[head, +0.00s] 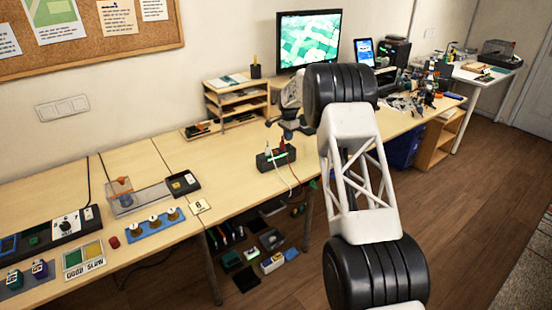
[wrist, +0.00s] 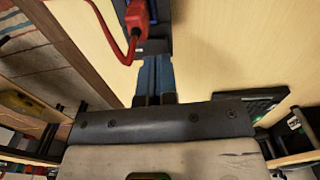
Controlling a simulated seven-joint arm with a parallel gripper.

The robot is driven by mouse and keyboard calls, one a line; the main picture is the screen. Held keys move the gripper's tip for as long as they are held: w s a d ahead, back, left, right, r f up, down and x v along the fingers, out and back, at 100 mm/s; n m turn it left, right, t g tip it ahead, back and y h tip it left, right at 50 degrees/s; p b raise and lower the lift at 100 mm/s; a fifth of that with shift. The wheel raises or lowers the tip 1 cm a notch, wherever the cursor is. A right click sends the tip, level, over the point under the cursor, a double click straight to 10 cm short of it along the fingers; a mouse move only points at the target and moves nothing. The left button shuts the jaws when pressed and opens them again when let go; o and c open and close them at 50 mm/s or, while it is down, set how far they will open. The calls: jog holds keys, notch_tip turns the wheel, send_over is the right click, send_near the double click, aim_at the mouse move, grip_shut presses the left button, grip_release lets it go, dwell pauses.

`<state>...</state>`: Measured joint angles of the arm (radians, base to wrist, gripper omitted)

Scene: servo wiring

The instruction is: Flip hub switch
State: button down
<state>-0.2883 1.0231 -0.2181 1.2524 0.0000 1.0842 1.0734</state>
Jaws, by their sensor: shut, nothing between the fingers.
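The hub is a small black box (head: 276,158) with a green lit strip, near the front edge of the table in the head view. A red plug stands in it and a pale cable hangs from it over the edge. My gripper (head: 287,130) is just behind and above the hub, partly hidden by my own arm. In the wrist view my gripper (wrist: 154,62) has its blue fingers shut and empty, tips close to the red plug (wrist: 137,18) and the hub's dark body (wrist: 158,46). The switch itself cannot be made out, and I cannot tell whether the fingertips touch the hub.
A wooden shelf unit (head: 237,100) and a monitor (head: 308,40) stand behind. A black device (head: 183,184) lies to the left of the hub. A red cable (wrist: 107,32) loops beside the fingers in the wrist view. Bare tabletop lies left of the hub.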

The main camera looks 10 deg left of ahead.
jog(key=shift+f, duration=1.25)
dwell(1.3)
jog(key=shift+r, duration=3.5)
